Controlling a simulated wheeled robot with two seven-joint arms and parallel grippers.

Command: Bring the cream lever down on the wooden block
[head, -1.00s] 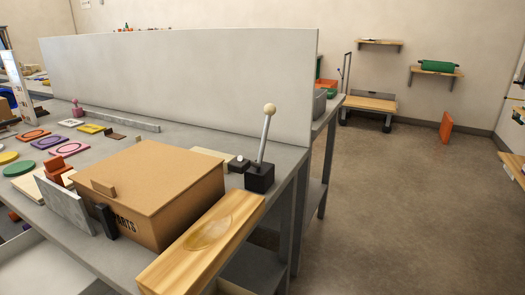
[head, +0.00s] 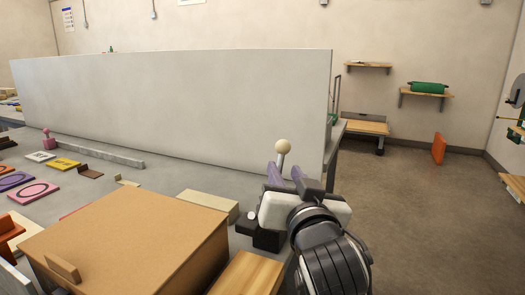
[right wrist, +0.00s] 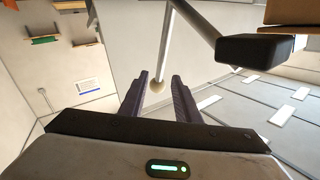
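The cream lever (head: 283,147) has a round cream knob on a metal rod, rising from a black base (head: 266,240) at the table's right end. My right gripper (head: 286,173) is at the lever, its purple fingers apart just below the knob in the head view. In the right wrist view the knob (right wrist: 157,86) shows between the two open fingers (right wrist: 158,90); I see no clear contact. A wooden block (head: 248,273) lies in front of the base, beside the cardboard box, partly hidden by my right arm. My left gripper is out of view.
The large cardboard box (head: 130,240) fills the near table. A pale block (head: 210,204) sits behind it, left of the lever base. A tall white panel (head: 180,110) stands behind the lever. Open floor (head: 430,220) lies to the right.

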